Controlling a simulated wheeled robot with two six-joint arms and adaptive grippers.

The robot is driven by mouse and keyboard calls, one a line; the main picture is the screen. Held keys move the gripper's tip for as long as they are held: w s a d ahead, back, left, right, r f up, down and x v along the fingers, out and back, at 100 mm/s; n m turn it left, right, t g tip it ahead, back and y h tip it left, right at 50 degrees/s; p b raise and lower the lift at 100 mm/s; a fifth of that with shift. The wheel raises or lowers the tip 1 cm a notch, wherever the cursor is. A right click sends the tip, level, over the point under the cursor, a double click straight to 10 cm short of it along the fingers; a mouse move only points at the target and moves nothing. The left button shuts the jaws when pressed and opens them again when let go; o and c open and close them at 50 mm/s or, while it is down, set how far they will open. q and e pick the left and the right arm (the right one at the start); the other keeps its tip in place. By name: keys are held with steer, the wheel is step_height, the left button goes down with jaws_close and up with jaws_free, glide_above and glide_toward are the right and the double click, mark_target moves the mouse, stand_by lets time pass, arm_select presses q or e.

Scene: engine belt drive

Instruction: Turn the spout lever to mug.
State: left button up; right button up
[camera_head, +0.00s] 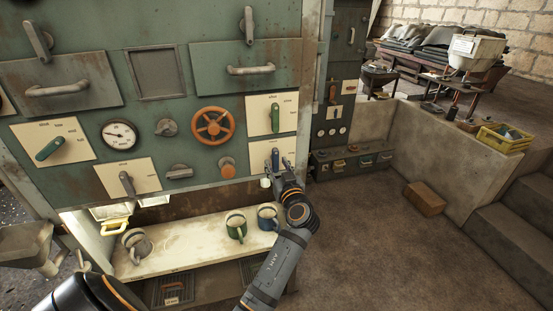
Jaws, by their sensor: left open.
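My left gripper (277,167) is open, with its fingers at a small blue-handled lever (275,156) on a cream plate at the panel's lower right. I cannot tell whether they touch it. The plate's labels are too small to read, so I cannot confirm that this is the spout lever. A small pale spout-like piece (265,183) shows just below and left of the fingers. On the pale shelf (190,254) below stand a grey mug (137,246), a green mug (236,228) and a blue mug (267,216). The blue mug is nearest my left arm.
The green panel (180,142) also carries an orange handwheel (213,126), a gauge (119,134), an orange knob (227,168), a green lever (275,118) and several other levers. A brown block (424,198) lies on the open floor to the right, near steps.

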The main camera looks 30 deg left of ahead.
arm_select(q)
steer(key=shift+c, duration=0.8)
jaws_close()
arm_select(e)
steer(key=shift+s+d, duration=0.3)
steer(key=shift+s, duration=0.1)
